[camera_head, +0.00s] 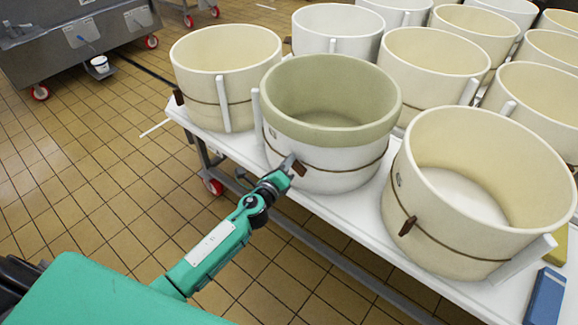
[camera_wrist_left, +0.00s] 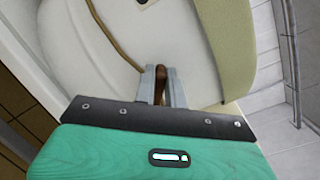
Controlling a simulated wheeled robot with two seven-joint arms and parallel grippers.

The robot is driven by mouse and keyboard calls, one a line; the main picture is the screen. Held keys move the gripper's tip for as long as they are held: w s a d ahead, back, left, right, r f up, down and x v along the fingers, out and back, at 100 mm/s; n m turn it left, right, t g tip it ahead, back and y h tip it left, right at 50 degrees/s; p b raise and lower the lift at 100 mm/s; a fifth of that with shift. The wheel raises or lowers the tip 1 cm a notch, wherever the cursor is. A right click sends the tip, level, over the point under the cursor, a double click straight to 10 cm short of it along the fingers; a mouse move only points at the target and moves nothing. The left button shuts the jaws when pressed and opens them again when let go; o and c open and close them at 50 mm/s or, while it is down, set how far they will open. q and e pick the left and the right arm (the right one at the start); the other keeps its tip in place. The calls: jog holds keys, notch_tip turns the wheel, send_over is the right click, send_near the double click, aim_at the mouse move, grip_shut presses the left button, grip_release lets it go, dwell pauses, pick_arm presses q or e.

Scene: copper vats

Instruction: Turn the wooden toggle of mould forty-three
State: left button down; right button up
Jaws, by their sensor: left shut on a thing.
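A white round mould (camera_head: 330,150) with a greenish upper band stands at the front edge of the table, and a brown cord runs around it. Its brown wooden toggle (camera_head: 299,168) is on the cord at the front left. My left gripper (camera_head: 289,163) is at this toggle and shut on it. In the left wrist view the toggle (camera_wrist_left: 160,82) stands between the two grey fingers (camera_wrist_left: 161,88), with the mould wall (camera_wrist_left: 100,55) behind. The mark on the mould is too small to read. My right gripper is not in view.
A cream mould (camera_head: 430,225) with its own toggle (camera_head: 407,226) stands close on the right, another (camera_head: 205,90) on the left. More moulds fill the white table (camera_head: 345,212) behind. A blue block (camera_head: 545,295) lies at front right. Tiled floor (camera_head: 90,170) is open at left.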

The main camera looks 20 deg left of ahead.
pick_arm(q)
jog(key=n, duration=0.2)
jog(key=f+n+b, duration=0.1)
jog(key=shift+a+n, duration=0.25)
jog(key=shift+n, duration=0.15)
jog(key=shift+a+f+n, duration=0.1)
jog(key=shift+f+n, duration=0.1)
jog(key=shift+n, duration=0.75)
jog(key=shift+f+n, duration=0.2)
jog(key=shift+n, duration=0.75)
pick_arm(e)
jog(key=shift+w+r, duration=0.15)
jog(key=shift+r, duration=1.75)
pick_arm(q)
jog(key=shift+f, duration=0.1)
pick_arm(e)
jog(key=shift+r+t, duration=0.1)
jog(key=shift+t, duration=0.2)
pick_arm(q)
jog(key=c, duration=1.5)
grip_release()
jog(key=shift+o, duration=0.2)
